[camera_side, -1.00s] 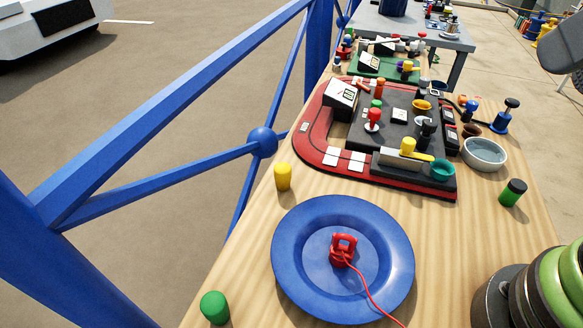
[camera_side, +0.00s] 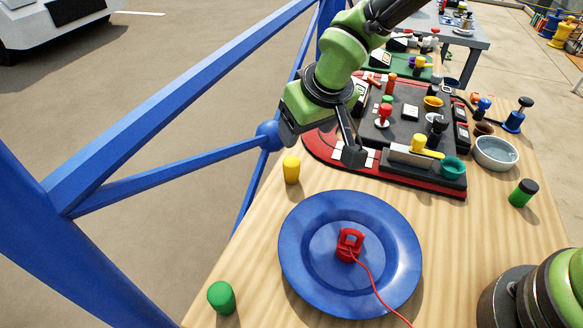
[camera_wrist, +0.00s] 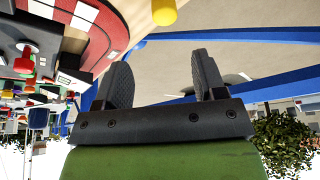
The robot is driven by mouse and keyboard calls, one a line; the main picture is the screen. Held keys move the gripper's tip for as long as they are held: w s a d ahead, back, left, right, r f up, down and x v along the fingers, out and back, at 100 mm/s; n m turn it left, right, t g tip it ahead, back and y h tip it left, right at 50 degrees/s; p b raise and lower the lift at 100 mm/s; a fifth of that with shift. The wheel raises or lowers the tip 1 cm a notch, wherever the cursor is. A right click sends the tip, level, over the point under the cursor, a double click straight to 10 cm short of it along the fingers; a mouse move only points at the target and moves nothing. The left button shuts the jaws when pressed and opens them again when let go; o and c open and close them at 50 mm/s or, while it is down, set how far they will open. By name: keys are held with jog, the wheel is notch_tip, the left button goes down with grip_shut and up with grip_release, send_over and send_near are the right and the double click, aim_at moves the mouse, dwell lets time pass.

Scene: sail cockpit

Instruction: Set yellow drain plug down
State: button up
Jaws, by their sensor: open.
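A yellow cylinder, which looks like the yellow drain plug (camera_side: 291,170), stands upright on the wooden table near its left edge, between the blue plate and the red-edged panel. Its end also shows at the top of the wrist view (camera_wrist: 163,12), beyond the fingertips. My gripper (camera_side: 321,146) is open and empty, behind and above the yellow plug in the side view. In the wrist view the two dark fingers (camera_wrist: 163,76) stand apart with nothing between them. I see no contact with the plug.
A blue plate (camera_side: 299,262) holds a red corded piece (camera_side: 349,245). A green cylinder (camera_side: 221,297) stands front left, a black-topped green one (camera_side: 523,193) at right. The red-edged control panel (camera_side: 440,187) fills the back, beside a grey bowl (camera_side: 495,153). A blue rail (camera_side: 160,180) runs along the left.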

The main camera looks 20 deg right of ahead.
aim_at(292, 160)
jog(key=x, duration=0.4)
jog(key=s+a+x, duration=0.1)
jog(key=x, duration=0.1)
jog(key=shift+w+f, duration=0.1)
jog(key=shift+f, duration=0.1)
jog(key=shift+d+x, duration=0.2)
jog(key=shift+x, duration=2.8)
jog(key=shift+f, duration=0.1)
jog(key=c, duration=1)
jog(key=shift+c, duration=0.2)
